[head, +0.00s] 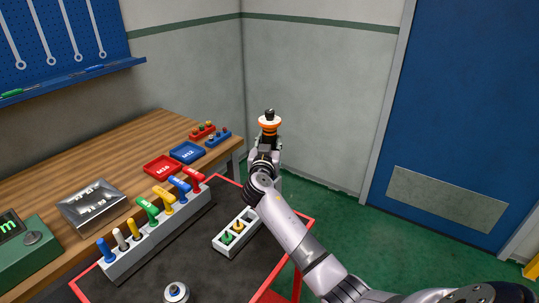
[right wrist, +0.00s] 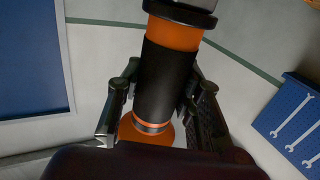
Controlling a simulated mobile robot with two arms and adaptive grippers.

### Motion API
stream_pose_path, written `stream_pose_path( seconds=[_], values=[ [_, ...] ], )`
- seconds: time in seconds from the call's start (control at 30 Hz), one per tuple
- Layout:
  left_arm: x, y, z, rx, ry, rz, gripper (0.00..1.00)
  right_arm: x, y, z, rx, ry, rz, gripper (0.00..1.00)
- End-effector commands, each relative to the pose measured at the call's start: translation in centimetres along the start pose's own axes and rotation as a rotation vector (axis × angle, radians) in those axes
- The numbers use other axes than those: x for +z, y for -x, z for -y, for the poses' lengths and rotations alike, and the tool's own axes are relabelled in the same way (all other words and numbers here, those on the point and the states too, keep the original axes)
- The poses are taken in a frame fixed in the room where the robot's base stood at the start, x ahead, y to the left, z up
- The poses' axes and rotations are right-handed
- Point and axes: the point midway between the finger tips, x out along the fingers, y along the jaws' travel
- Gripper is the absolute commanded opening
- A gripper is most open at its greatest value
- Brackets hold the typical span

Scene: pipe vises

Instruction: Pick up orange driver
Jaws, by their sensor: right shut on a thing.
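My right gripper (head: 266,142) is raised near the corner of the walls, beyond the far end of the red-edged cart. It is shut on the orange driver (head: 269,121), an orange and black tool that stands up from the fingers. In the right wrist view the driver (right wrist: 167,80) shows large, with a black sleeve between orange parts. The fingers (right wrist: 160,105) lie on both sides of the sleeve. The driver's top end is cut off in that view. My left gripper is not in view.
The dark cart top (head: 195,250) holds a rack (head: 160,232) of colored-handled tools and a small pale block (head: 222,243) with green and yellow pieces. A wooden bench (head: 100,165) with red and blue trays stands behind. A blue door (head: 460,100) is at right. Green floor between is open.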

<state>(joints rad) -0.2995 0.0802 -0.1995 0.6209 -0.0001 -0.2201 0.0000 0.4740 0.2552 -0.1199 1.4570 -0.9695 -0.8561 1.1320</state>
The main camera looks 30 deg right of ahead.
Motion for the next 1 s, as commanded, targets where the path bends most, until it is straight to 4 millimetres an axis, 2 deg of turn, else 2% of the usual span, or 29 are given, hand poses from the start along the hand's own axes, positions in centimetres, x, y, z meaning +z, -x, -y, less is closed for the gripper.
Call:
stream_pose_path(
  seconds=[0.03, 0.5, 0.73, 1.0],
  values=[
    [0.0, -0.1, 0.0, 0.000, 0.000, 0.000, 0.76, -1.5, 0.0, 0.1, -0.003, -0.009, -0.010, 0.00],
    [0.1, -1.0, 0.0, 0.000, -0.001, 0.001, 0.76, -10.5, 0.1, 0.1, -0.003, -0.006, -0.010, 0.00],
    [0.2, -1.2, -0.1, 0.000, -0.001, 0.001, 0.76, -12.7, 0.0, 0.1, -0.002, -0.004, -0.008, 0.00],
    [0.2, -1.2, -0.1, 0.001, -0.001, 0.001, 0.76, -13.2, 0.1, 0.1, -0.002, -0.002, -0.007, 0.00]
  ],
)
